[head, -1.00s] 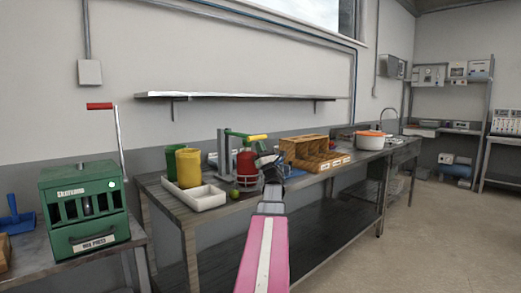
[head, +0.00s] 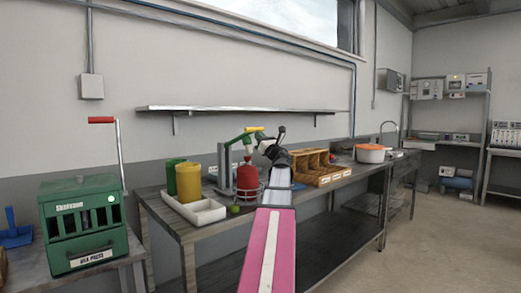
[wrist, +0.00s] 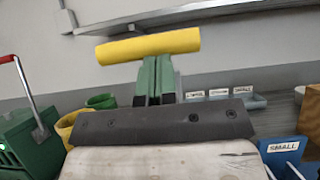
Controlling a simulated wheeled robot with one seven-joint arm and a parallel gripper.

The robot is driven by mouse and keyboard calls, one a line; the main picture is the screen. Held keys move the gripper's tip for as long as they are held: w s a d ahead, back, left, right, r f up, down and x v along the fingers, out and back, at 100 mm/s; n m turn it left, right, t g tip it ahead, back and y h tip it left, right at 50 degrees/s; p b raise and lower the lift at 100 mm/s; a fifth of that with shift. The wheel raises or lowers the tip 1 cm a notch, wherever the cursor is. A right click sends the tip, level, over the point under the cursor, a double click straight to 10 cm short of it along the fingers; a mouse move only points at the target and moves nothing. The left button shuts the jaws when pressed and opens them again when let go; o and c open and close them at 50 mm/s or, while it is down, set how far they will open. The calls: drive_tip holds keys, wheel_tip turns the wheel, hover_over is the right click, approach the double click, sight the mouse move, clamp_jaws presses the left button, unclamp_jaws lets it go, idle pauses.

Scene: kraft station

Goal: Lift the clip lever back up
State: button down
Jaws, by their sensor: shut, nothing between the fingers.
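The lever slopes up from the stand to the handle. My gripper (head: 268,146) is shut and empty, close to the right of and just below the handle. I cannot tell whether it touches the lever.
Yellow (head: 189,182) and green containers and a white tray (head: 205,213) stand left on the metal table. Wooden bins (head: 318,178) and an orange-rimmed pot (head: 370,153) stand right. A wall shelf (head: 235,109) hangs above. A green press (head: 83,225) stands at far left.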

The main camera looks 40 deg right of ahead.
drive_tip(key=w+a+r+g, duration=0.1)
drive_tip(key=w+r+g, duration=0.6)
drive_tip(key=w+r, duration=1.2)
drive_tip(key=shift+w+a+r+g+h, duration=0.25)
drive_tip(key=shift+w+g+h, duration=0.05)
drive_tip(key=shift+g, duration=0.1)
drive_tip(key=shift+r, duration=0.1)
